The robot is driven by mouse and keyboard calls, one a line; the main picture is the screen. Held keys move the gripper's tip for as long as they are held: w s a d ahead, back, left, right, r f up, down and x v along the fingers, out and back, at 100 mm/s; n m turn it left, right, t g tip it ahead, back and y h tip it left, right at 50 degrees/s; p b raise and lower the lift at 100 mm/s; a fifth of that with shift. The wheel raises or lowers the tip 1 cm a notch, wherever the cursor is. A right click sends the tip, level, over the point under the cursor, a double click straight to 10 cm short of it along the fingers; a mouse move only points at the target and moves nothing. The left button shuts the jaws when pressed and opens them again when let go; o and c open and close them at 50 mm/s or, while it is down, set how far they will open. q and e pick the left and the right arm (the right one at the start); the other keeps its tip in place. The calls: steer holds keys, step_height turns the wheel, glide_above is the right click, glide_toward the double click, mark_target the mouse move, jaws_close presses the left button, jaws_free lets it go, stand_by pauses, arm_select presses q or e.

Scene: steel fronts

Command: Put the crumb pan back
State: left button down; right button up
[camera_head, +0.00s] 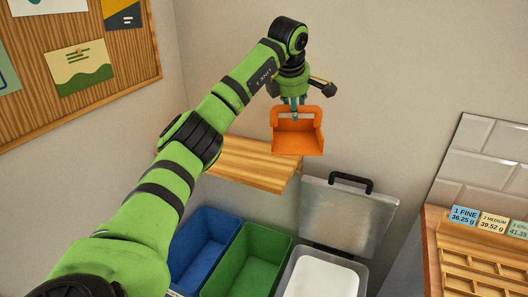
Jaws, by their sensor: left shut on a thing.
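The crumb pan (299,140) is an orange, open-fronted pan with a raised back wall. My left gripper (296,114) is shut on the upper back edge of the pan and holds it up near the wall. In the picture the pan overlaps the right end of a wooden wall shelf (245,162). I cannot tell whether the pan touches the shelf. My left arm hides the left part of the shelf. My right gripper is not in view.
Below stand a blue bin (207,242), a green bin (245,262) and a grey bin with a white inside (322,277). Its lid (345,215) with a black handle is raised. A wooden counter (432,255) with labelled cards stands at right. A pinboard (120,60) hangs at upper left.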

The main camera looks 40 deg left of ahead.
arm_select(q)
steer(key=a, duration=0.1)
steer(key=s+a+f+p, duration=0.1)
steer(key=a, duration=0.1)
steer(key=a+f, duration=0.1)
steer(key=shift+s+a, duration=0.15)
steer(key=shift+s, duration=0.15)
steer(key=a+f+p, duration=0.1)
steer(key=a+f, duration=0.1)
steer(key=a+f+p, duration=0.1)
steer(key=a+f, duration=0.1)
steer(key=f, duration=0.1)
steer(key=s+a+f+p, duration=0.1)
steer(key=a+f, duration=0.2)
steer(key=shift+f+p, duration=0.15)
steer(key=shift+p, duration=0.2)
steer(key=shift+w+f, duration=0.1)
steer(key=shift+f, duration=0.05)
steer(key=shift+d+f, duration=0.1)
steer(key=shift+f, duration=0.05)
steer(key=c, duration=0.9)
jaws_free()
steer(key=shift+c, duration=0.2)
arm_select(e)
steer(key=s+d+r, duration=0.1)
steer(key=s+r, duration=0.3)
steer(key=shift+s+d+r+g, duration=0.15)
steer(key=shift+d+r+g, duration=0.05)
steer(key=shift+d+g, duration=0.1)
